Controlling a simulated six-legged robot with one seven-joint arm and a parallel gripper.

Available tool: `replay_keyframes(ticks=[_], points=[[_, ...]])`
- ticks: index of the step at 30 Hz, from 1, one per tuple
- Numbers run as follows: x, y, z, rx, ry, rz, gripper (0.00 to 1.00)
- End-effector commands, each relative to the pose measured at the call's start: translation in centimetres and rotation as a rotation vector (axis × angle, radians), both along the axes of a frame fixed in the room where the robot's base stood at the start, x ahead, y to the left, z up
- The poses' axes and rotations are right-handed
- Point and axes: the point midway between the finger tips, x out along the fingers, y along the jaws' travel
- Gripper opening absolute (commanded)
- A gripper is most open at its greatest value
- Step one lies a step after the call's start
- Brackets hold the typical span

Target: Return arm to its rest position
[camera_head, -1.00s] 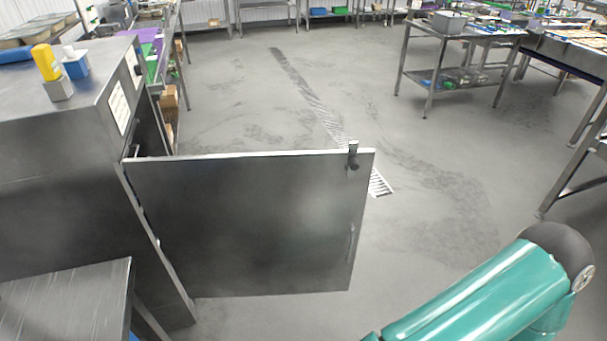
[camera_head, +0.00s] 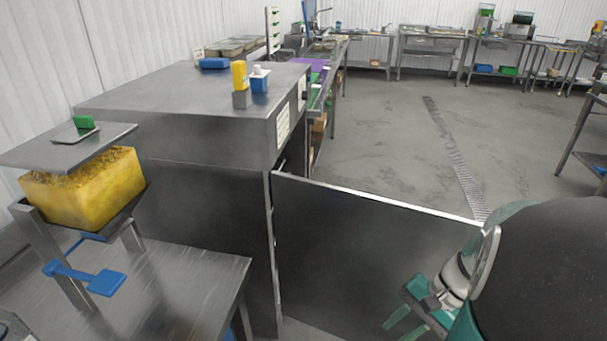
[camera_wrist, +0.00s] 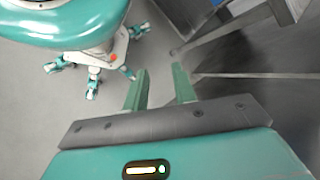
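My arm (camera_head: 535,270), teal and dark grey, is folded at the lower right of the head view. My gripper (camera_head: 402,326) points down and left there, in front of the open steel door. In the wrist view my gripper (camera_wrist: 160,88) has its two green fingers apart with nothing between them. Grey floor and part of my own legged body show beyond the fingers.
An open steel door (camera_head: 365,240) stands out from a large steel cabinet (camera_head: 190,100). At left, a yellow block (camera_head: 90,190) sits on a stand above a steel table (camera_head: 180,280). A blue paddle-shaped handle (camera_head: 100,280) hangs below it. Open floor (camera_head: 400,130) lies beyond the door.

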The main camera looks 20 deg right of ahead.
Motion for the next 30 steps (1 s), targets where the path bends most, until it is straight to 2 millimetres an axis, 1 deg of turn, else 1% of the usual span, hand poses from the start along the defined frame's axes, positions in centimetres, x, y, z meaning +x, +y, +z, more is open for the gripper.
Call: replay_keyframes(ticks=[1,3,9,13,18,21,23,30], points=[[0.9,1.4,1.1,-0.072,-0.022,0.085,0.27],[1.8,3.0,2.4,-0.164,-0.053,0.188,0.27],[3.6,7.6,6.2,-0.422,-0.187,0.461,0.27],[4.4,10.8,8.9,-0.580,-0.314,0.619,0.27],[4.5,14.7,12.3,-0.752,-0.502,0.785,0.27],[4.4,16.2,13.7,-0.815,-0.586,0.842,0.27],[4.3,16.7,14.2,-0.835,-0.617,0.859,0.27],[4.3,17.0,14.5,-0.850,-0.636,0.871,0.27]])
